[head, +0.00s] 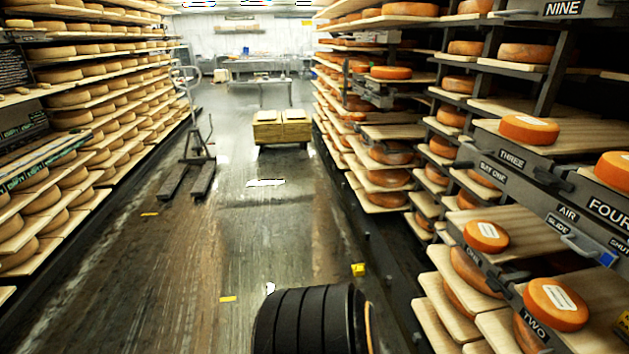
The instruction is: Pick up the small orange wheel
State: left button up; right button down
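Several bright orange wheels with pale labels sit on the wooden shelves at the right. The smallest-looking near one (486,236) lies flat on a middle board, label up. A larger orange wheel (556,304) lies nearer, behind the sign TWO. Another orange wheel (530,130) lies on the board above, behind the sign THREE. One more (613,171) is cut off by the right edge, above the sign FOUR. A further orange wheel (390,72) lies farther back on the right rack. Neither gripper is in view.
A black ribbed cylinder (305,322) stands at the bottom centre. Left shelves (95,95) hold many pale wheels. A lift cart (190,175) and a low trolley with boxes (282,128) stand in the aisle. The wet floor (180,285) is mostly clear.

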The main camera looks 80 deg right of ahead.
aim_at(486, 237)
jog(key=z, duration=4)
jog(key=u, duration=5.2)
jog(key=z, duration=5.2)
